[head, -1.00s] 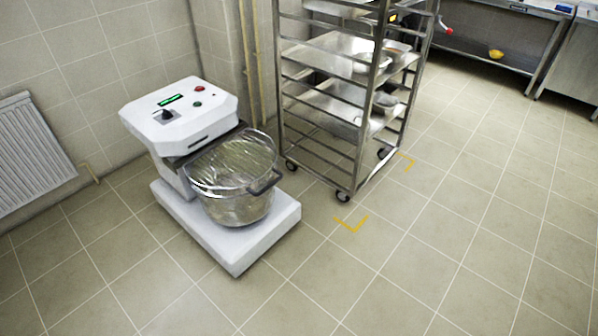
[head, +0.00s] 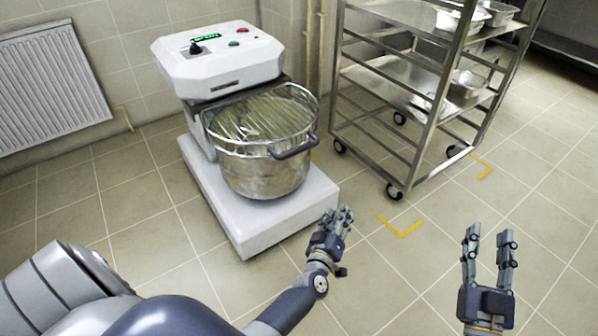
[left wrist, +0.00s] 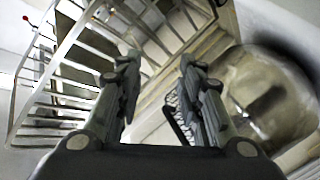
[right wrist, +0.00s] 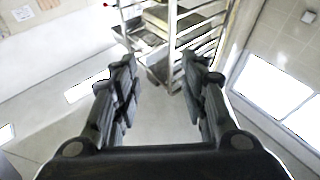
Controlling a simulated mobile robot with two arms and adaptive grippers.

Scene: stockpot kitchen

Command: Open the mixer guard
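The mixer (head: 222,58) stands on the floor left of centre, with a white head and a white base (head: 262,218). Its metal bowl (head: 262,178) sits on the base. The guard (head: 262,118), a clear cover with a wire rim, lies down over the bowl. Its dark handle (head: 293,149) is at the front right. My left gripper (head: 342,214) is open and empty, right of and in front of the base, apart from the handle; its fingers also show apart in the left wrist view (left wrist: 155,75). My right gripper (head: 489,238) is open and empty further right.
A wheeled metal rack (head: 437,105) with trays and pans stands right of the mixer. A radiator (head: 50,90) is on the wall at left. Yellow corner marks (head: 400,228) lie on the tiled floor. The floor between my grippers and the rack is clear.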

